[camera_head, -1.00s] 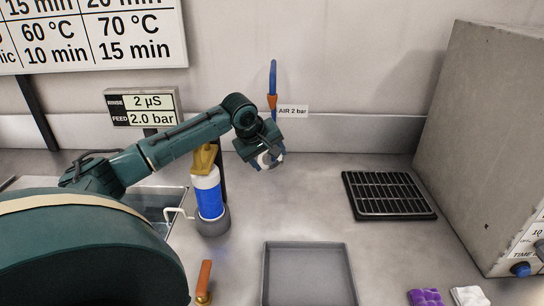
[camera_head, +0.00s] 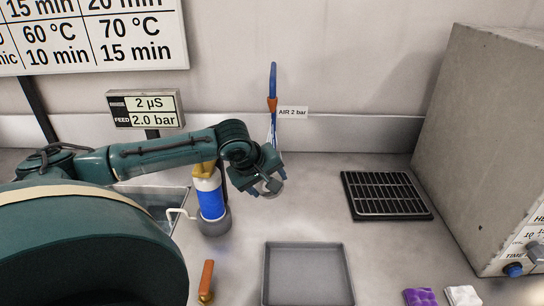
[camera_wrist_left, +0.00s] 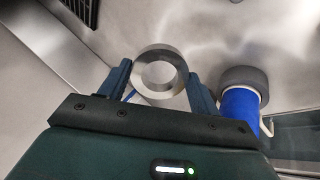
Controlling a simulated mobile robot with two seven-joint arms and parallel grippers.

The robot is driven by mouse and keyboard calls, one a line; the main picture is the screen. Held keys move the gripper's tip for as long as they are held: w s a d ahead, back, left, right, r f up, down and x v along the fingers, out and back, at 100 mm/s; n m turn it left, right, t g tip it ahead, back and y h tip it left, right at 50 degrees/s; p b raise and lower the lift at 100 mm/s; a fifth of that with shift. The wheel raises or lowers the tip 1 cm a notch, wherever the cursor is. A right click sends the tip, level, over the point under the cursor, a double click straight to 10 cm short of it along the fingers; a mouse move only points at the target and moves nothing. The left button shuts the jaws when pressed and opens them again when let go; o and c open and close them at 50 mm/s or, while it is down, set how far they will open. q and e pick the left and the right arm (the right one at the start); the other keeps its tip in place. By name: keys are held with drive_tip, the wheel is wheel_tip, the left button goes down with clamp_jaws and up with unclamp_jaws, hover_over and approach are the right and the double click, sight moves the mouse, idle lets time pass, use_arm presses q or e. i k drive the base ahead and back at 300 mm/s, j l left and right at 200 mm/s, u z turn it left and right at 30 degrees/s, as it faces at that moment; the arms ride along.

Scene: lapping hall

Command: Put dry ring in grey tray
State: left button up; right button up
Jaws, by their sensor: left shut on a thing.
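A metal ring (camera_wrist_left: 160,53) is held between the two fingers of my left gripper (camera_wrist_left: 160,78), its open centre facing the wrist camera. In the head view my left gripper (camera_head: 264,183) holds the ring (camera_head: 271,189) above the bench, in front of and below the blue air line (camera_head: 273,82) labelled AIR 2 bar. The empty grey tray (camera_head: 308,285) lies on the bench nearer to me and a little right of the gripper. I cannot tell from the pictures whether the ring's surface is wet. My right gripper is not in view.
A black rack (camera_head: 387,195) lies right, beside a large grey machine (camera_head: 480,140). An orange-handled tool (camera_head: 207,280) is left of the tray; purple (camera_head: 420,297) and white (camera_head: 463,296) pieces lie right.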

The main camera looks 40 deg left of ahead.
sight(287, 277)
drive_tip(key=l+u, duration=0.45)
drive_tip(key=l, duration=0.15)
drive_tip(key=l+u, duration=0.45)
drive_tip(key=l, duration=0.2)
